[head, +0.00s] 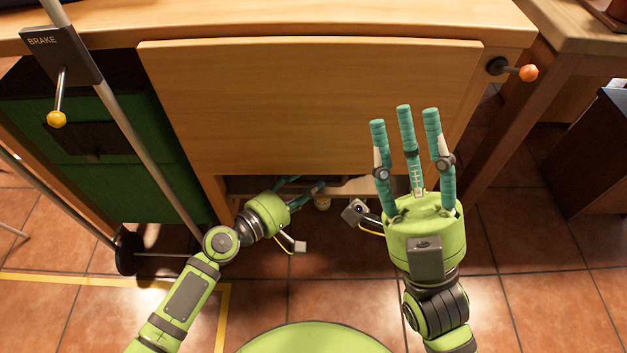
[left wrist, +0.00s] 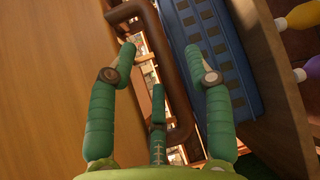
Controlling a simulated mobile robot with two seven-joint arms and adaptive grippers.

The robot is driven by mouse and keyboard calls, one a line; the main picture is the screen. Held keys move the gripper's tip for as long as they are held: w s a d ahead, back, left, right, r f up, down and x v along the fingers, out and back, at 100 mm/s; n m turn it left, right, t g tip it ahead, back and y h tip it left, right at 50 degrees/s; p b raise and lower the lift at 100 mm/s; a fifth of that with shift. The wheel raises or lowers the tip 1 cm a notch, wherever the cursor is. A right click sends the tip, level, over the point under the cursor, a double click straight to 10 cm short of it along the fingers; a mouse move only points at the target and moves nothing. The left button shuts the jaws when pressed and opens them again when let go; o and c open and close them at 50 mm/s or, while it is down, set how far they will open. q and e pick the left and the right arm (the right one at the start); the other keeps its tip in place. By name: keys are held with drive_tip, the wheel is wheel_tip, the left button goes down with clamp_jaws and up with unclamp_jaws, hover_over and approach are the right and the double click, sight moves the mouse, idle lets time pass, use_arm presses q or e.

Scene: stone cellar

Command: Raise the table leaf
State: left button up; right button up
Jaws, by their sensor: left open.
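The table leaf (head: 310,105) is a broad light-wood panel hanging down at the front of the wooden table (head: 300,17). My left gripper (head: 303,186) is open at the leaf's lower edge, with its fingers partly hidden beneath or behind it. Contact with the leaf cannot be told. My right gripper (head: 405,125) is open, fingers pointing up in front of the leaf's right part. A lever with an orange knob (head: 528,72) sits at the table's right corner.
A blue crate (left wrist: 212,60) stands close to my left fingers. At the left are a green cabinet (head: 100,150) and a metal-framed cart with a BRAKE plate (head: 60,50) and yellow-knobbed lever (head: 57,118). Another table (head: 580,25) stands right. Tiled floor (head: 530,290) is open at lower right.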

use_arm(q)
drive_tip(key=shift+x, duration=1.35)
clamp_jaws()
drive_tip(key=shift+s, duration=0.2)
